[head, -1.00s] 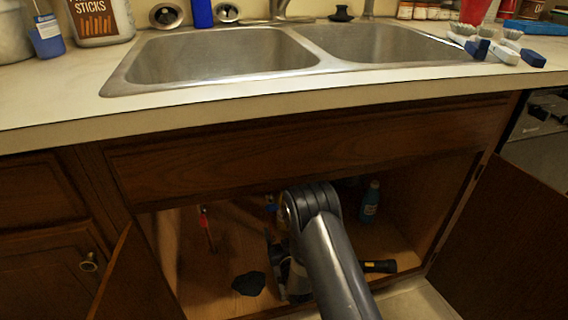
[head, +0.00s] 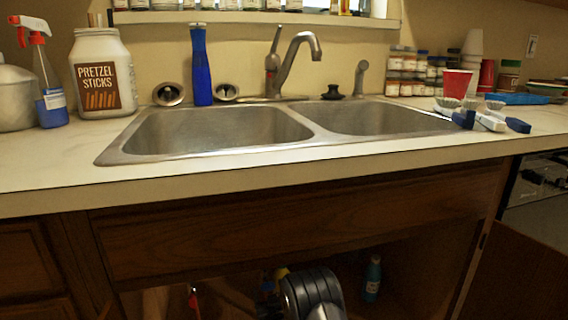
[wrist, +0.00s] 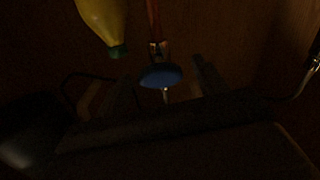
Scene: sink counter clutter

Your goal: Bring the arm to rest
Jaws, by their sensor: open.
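My arm (head: 312,292) reaches into the open cabinet under the sink. Its gripper is out of sight in the head view. In the dark wrist view, my gripper (wrist: 160,90) shows as two dim fingers set apart, with nothing clearly held between them. A blue round piece (wrist: 161,76) on a reddish rod appears between or beyond the fingers; I cannot tell the distance. A yellow bottle with a green cap (wrist: 103,20) is at the upper left of the wrist view.
A teal bottle (head: 372,280) stands inside the cabinet, right of my arm. The counter edge (head: 300,160) runs above the arm. The double sink (head: 215,130) is clear. A cabinet door (head: 515,265) hangs open at the right.

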